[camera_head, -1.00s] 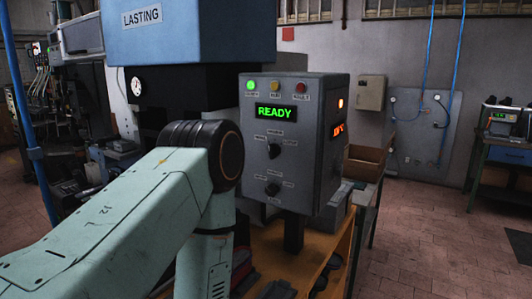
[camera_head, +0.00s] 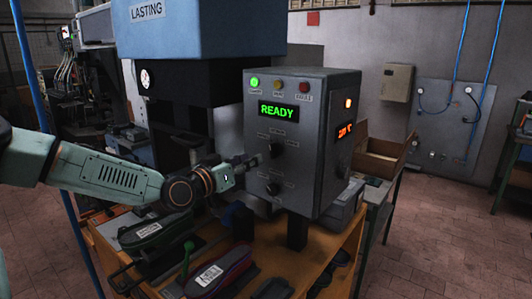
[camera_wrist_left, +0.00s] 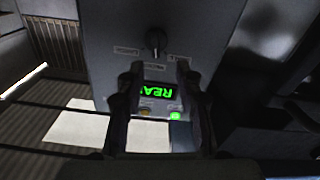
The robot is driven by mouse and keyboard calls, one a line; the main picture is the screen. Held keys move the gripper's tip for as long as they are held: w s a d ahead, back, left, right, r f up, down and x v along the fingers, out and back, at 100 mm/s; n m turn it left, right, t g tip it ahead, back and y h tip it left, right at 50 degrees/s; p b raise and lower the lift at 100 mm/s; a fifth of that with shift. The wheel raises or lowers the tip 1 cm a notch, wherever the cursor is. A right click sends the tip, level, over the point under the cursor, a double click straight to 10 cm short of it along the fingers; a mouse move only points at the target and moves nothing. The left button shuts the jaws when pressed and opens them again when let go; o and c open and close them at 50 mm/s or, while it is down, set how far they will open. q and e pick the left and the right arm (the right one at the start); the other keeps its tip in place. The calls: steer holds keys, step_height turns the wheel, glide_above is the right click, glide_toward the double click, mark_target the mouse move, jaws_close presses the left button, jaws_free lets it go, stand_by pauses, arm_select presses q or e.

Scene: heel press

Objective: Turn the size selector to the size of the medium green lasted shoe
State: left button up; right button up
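The grey control box (camera_head: 258,120) carries a green READY display (camera_head: 278,111) and two dark knobs, an upper knob (camera_head: 275,150) and a lower knob (camera_head: 273,188). Their labels are too small to read, so I cannot tell which is the size selector. My left gripper (camera_head: 254,162) is at the box's left edge, near the upper knob. In the left wrist view the gripper's fingers (camera_wrist_left: 160,68) are apart with nothing between them; a knob (camera_wrist_left: 156,42) shows beyond the tips. A dark shoe with green edging (camera_head: 148,232) lies on the bench. My right gripper is out of view.
The blue LASTING machine (camera_head: 205,30) stands behind the bench. A dark shoe with a purple edge and white label (camera_head: 209,275) lies at the bench (camera_head: 318,252) front. A cardboard box (camera_head: 385,157) stands right of the control box.

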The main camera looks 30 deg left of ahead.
mark_target(271, 152)
arm_select(q)
steer(key=w, duration=0.1)
steer(key=w+d, duration=0.1)
steer(key=w, duration=0.1)
steer(key=shift+w+d+f+b, duration=0.1)
steer(key=shift+w+d+b, duration=0.05)
steer(key=shift+w+b, duration=0.15)
steer(key=shift+w+d, duration=0.2)
steer(key=shift+w, duration=2)
steer(key=shift+s+a, duration=0.1)
steer(key=shift+a, duration=0.1)
steer(key=shift+s+a, duration=0.15)
steer(key=shift+s, duration=0.05)
steer(key=shift+c, duration=1.3)
steer(key=shift+w+d, duration=0.2)
steer(key=shift+d, duration=0.05)
steer(key=c, duration=0.4)
steer(key=shift+a, duration=0.1)
jaws_close()
